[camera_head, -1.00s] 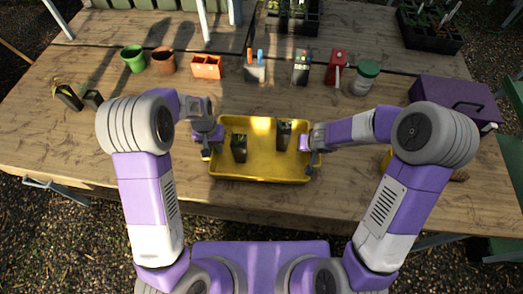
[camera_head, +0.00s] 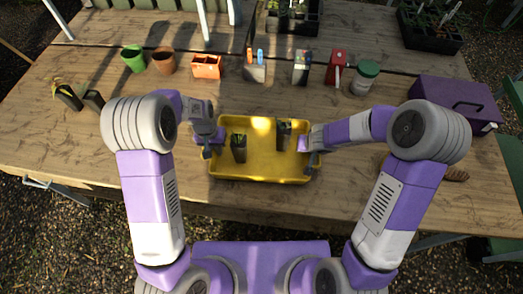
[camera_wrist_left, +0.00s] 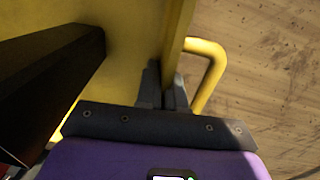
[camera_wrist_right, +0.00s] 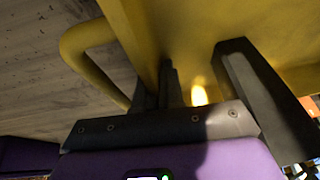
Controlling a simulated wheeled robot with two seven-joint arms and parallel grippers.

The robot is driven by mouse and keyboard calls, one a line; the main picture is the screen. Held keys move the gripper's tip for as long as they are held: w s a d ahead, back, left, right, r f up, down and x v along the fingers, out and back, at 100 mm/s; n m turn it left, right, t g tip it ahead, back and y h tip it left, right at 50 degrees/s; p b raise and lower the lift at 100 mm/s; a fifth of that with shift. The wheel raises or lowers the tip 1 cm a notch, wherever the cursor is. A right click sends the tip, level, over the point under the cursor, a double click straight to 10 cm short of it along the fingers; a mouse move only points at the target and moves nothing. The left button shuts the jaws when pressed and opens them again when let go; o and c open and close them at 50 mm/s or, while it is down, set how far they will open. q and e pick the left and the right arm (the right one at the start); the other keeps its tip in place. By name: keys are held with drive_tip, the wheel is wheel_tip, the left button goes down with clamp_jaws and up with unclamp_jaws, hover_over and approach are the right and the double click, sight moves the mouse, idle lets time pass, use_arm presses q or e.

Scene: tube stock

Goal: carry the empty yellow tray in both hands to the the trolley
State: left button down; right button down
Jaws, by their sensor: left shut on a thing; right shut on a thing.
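The yellow tray (camera_head: 262,178) is at the near side of the wooden table, in front of me. My left gripper (camera_head: 218,142) is shut on the tray's left side wall, beside a yellow loop handle (camera_wrist_left: 212,75). My right gripper (camera_head: 308,146) is shut on the right wall, beside the other handle (camera_wrist_right: 85,40). Whether the tray touches the table is unclear. I cannot make out a trolley.
Behind the tray stand a green pot (camera_head: 133,58), terracotta pot (camera_head: 164,60), orange planter (camera_head: 207,67), red item (camera_head: 337,68) and green-lidded jar (camera_head: 364,78). A purple box (camera_head: 455,103) is at right. Two dark pots (camera_head: 68,97) stand at left.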

use_arm(q)
drive_tip(key=shift+r, duration=0.1)
use_arm(e)
drive_tip(key=shift+r, duration=0.1)
